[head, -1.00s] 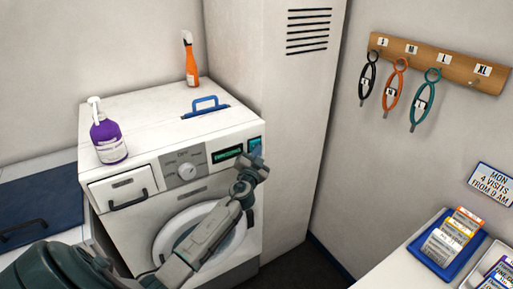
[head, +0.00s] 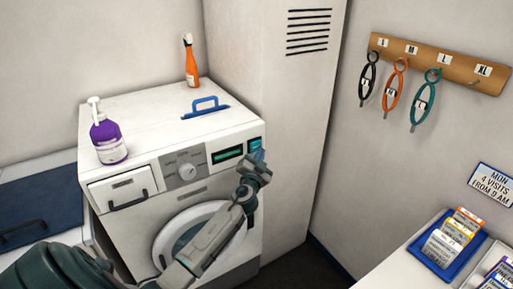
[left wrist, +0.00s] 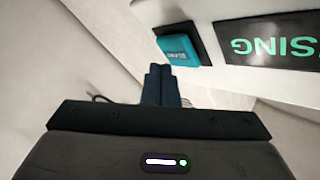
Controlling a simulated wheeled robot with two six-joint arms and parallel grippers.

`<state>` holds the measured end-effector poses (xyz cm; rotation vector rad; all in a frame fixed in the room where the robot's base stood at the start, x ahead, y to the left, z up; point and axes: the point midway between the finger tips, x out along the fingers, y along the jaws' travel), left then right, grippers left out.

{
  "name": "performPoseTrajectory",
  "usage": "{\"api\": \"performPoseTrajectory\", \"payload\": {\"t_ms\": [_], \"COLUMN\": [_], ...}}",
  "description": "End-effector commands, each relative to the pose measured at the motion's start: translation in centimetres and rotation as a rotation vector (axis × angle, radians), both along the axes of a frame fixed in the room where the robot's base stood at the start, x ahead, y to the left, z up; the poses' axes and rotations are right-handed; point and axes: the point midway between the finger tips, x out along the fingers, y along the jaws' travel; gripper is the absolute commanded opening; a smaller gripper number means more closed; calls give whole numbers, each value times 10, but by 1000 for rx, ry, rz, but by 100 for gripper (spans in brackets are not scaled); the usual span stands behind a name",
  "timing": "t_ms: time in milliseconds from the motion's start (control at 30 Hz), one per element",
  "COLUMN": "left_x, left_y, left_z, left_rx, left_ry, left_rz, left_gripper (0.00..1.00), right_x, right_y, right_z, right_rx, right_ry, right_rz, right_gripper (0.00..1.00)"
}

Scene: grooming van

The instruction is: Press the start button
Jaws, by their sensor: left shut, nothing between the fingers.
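The teal start button (head: 254,143) is at the panel's right end. In the left wrist view the button (left wrist: 177,49) sits on a dark surround beside the display (left wrist: 268,42), whose visible letters read "SING" upside down. My left gripper (head: 259,156) is shut and empty, just below the button in the head view. Its fingertips (left wrist: 160,70) show close to the button's edge; I cannot tell whether they touch. My right gripper is not in view.
A purple pump bottle (head: 108,140) and an orange spray bottle (head: 191,65) stand on the machine, near a blue handle (head: 206,104). A tall white cabinet (head: 280,110) stands close behind the panel's right end. A counter with a blue tray (head: 436,266) is at the lower right.

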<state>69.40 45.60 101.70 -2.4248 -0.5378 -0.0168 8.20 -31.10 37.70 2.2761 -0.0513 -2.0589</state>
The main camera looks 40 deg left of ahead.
Motion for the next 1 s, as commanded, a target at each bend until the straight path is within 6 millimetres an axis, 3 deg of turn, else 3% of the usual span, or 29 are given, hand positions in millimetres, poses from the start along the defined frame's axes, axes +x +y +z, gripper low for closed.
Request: {"api": "performPoseTrajectory", "payload": {"t_ms": [167, 600, 1000], "left_x": [-1, -17, -19], "left_y": [-4, -42, -46], "left_z": [0, -1, 0], "left_rx": [-2, -2, 0], "left_ry": [0, 0, 0], "left_rz": [-1, -1, 0], "left_gripper": [0, 0, 0], "right_x": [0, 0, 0], "right_y": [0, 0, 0], "right_z": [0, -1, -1], "right_rx": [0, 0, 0], "right_ry": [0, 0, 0], "right_rz": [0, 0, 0], "right_gripper": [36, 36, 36]}}
